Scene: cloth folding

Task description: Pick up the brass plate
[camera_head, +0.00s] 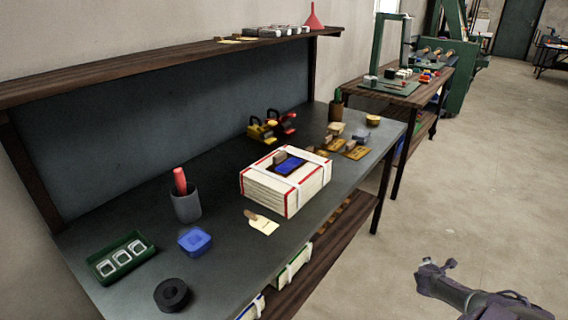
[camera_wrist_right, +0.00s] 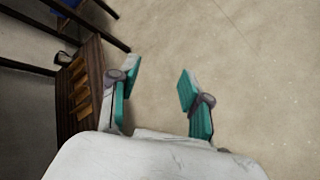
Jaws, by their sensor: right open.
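Several small brass-coloured flat pieces (camera_head: 356,152) lie on the dark bench, behind and to the right of a white box; they are small, and I cannot tell which one is the brass plate. My right gripper (camera_head: 437,266) is over the floor in front of the bench at the lower right, well apart from these pieces. In the right wrist view the right gripper (camera_wrist_right: 159,82) has its two teal-padded fingers spread, with only bare floor between them. My left gripper is not in view.
The dark bench (camera_head: 225,265) holds a white box with red edges (camera_head: 262,190), a grey cup (camera_head: 186,205), a blue dish (camera_head: 195,241), a green tray (camera_head: 108,272) and a black tape roll (camera_head: 172,295). A shelf (camera_head: 150,67) overhangs its back. The floor (camera_head: 430,200) is clear.

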